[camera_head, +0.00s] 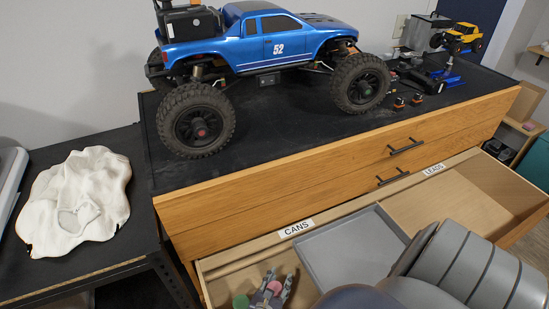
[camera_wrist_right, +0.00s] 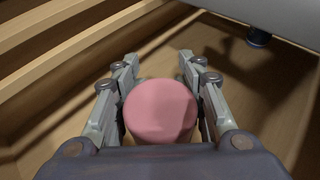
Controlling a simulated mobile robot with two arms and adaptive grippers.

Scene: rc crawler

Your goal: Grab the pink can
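The pink can (camera_head: 274,287) is in the left part of the open drawer marked CANS. My right gripper (camera_head: 277,284) reaches down into the drawer with one finger on each side of it. In the right wrist view, the round pink top of the can (camera_wrist_right: 161,110) sits between the two fingers of the right gripper (camera_wrist_right: 160,95). The fingers are very close to its sides, but whether they press on it is unclear. The can's lower part is hidden. My left gripper is out of view.
A green can (camera_head: 241,301) is just left of the gripper. A grey tray (camera_head: 350,252) fills the drawer's middle, close to the right of my gripper.

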